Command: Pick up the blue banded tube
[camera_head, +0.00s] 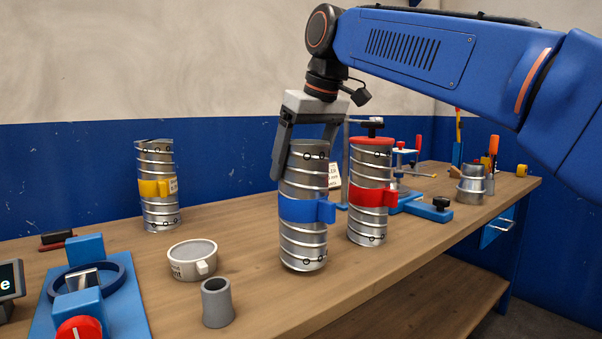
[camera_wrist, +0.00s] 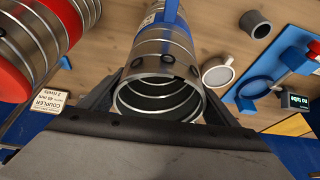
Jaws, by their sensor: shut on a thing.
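The blue banded tube (camera_head: 303,236) is a silver spiral duct with a blue band and tab round its middle. It stands upright over the wooden bench in the head view; I cannot tell whether its bottom touches the bench. My gripper (camera_head: 308,150) comes down from above, with its fingers on either side of the tube's upper end. It is shut on the tube. In the wrist view, the tube's open top rim (camera_wrist: 158,97) lies between the two fingers (camera_wrist: 160,108), and its ribbed inside shows. The tube's far lower part is cut off there.
A red banded tube (camera_head: 368,205) stands close right of the blue one. A yellow banded tube (camera_head: 157,205) stands back left. A white ring cup (camera_head: 192,262) and a grey sleeve (camera_head: 216,303) are front left, near a blue fixture (camera_head: 113,313). Bare bench lies between yellow and blue tubes.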

